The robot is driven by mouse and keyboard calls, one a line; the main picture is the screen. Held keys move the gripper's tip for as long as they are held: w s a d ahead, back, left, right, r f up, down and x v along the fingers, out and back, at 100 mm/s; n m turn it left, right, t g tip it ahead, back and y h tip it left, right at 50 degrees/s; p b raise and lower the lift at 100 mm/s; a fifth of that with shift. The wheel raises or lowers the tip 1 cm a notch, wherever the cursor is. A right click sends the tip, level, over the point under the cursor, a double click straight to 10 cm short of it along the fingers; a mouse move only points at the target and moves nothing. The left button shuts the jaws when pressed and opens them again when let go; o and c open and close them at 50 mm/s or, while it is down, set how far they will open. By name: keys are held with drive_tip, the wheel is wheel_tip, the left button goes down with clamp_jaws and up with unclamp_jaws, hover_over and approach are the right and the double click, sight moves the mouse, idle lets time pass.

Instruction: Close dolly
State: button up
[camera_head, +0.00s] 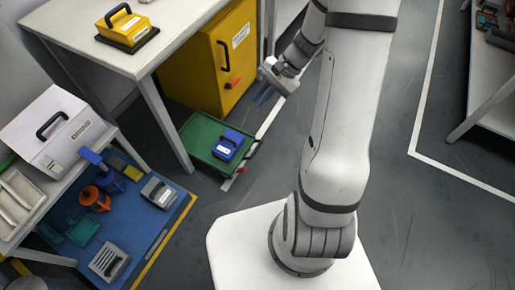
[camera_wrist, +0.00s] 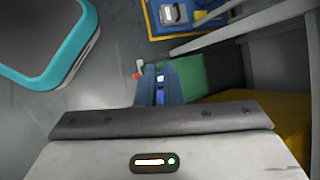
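The dolly (camera_head: 200,133) is a low green tray on the floor in the head view, in front of the yellow cabinet and beside a white table leg. A blue case (camera_head: 228,145) with a dark handle sits on it. The green dolly also shows in the wrist view (camera_wrist: 195,75), partly behind my fingers.
The yellow cabinet (camera_head: 205,62) stands under a white table (camera_head: 75,22) bearing a yellow case (camera_head: 124,26). A blue mat (camera_head: 140,220) with tools lies at lower left. Another bench (camera_head: 492,75) stands at right.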

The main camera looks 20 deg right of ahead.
drive_tip(key=w+d+f+m+b, duration=0.1)
drive_tip(key=f, duration=0.3)
drive_tip(key=w+d+f+m+t+y+b, duration=0.1)
drive_tip(key=f, duration=0.4)
drive_tip(key=w+d+f+m+y+b, duration=0.1)
drive_tip(key=f+m, duration=0.1)
drive_tip(key=f, duration=0.2)
drive_tip(key=shift+w+d+f+t+b, duration=0.2)
drive_tip(key=shift+w+f+t+b, duration=0.1)
drive_tip(key=shift+w+f, duration=0.05)
clamp_jaws()
drive_tip(key=s+d+f+m+t+b, duration=0.1)
drive_tip(key=d+f+m+t+b, duration=0.25)
drive_tip(key=f, duration=0.95)
drive_tip(key=s+d+f+m+t+b, duration=0.1)
drive_tip(key=d+f+m+t+b, duration=0.3)
drive_tip(key=f, duration=0.9)
drive_tip(key=d+f+m+b, duration=0.15)
drive_tip(key=f+m, duration=0.45)
drive_tip(key=f, duration=0.6)
drive_tip(key=b+x, duration=0.4)
drive_tip(key=x, duration=1)
drive_tip(key=shift+r+h, duration=0.25)
drive_tip(key=shift+h, duration=0.05)
drive_tip(key=shift+w, duration=0.15)
